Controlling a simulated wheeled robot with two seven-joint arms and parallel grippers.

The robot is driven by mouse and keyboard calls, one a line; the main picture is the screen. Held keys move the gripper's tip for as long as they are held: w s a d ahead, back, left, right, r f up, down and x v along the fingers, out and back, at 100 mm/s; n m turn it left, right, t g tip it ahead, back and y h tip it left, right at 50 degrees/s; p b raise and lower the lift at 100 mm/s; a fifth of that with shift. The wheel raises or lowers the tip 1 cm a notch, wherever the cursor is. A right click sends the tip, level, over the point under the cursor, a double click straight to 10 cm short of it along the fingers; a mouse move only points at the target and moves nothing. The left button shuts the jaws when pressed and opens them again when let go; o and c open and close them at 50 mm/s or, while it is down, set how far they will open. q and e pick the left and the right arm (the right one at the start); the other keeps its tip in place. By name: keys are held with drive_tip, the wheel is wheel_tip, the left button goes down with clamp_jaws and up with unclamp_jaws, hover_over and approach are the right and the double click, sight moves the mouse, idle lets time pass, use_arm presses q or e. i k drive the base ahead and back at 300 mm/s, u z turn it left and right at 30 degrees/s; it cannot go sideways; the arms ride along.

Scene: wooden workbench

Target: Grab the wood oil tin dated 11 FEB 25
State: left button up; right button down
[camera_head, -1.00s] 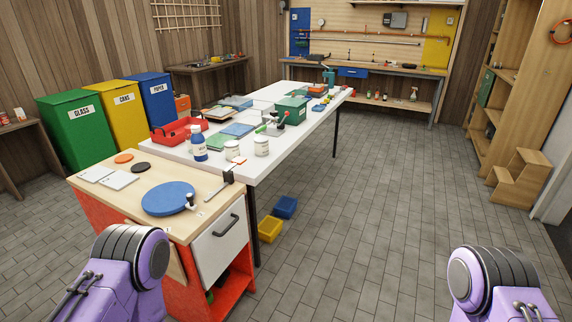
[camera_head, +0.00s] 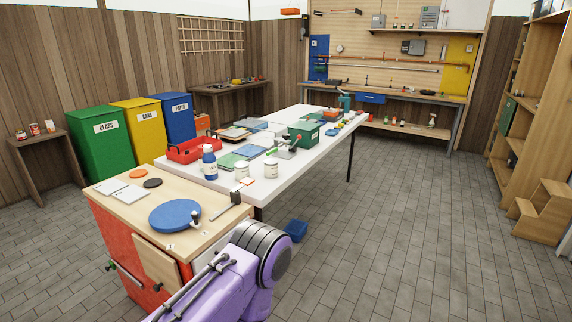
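No date can be read on any container, so I cannot tell which is the wood oil tin dated 11 FEB 25. Several small tins (camera_head: 34,129) stand on the small side table at the far left, too small to read. A purple link of my arm shows at the bottom centre, in front of the near cabinet. Neither gripper is in view.
The near cabinet (camera_head: 112,209) holds a blue disc (camera_head: 175,216). Behind it is the long white table (camera_head: 318,153) with a red tray (camera_head: 190,152) and a blue bottle (camera_head: 209,163). Green (camera_head: 103,150), yellow and blue bins stand left. Open floor (camera_head: 410,230) lies right.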

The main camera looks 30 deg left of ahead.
sight(241, 167)
drive_tip(key=z, duration=0.2)
drive_tip(key=i, duration=1.75)
drive_tip(key=u, duration=0.4)
drive_tip(key=i, duration=0.8)
drive_tip(key=u, duration=1.5)
drive_tip(key=i, duration=0.75)
drive_tip(key=u, duration=0.8)
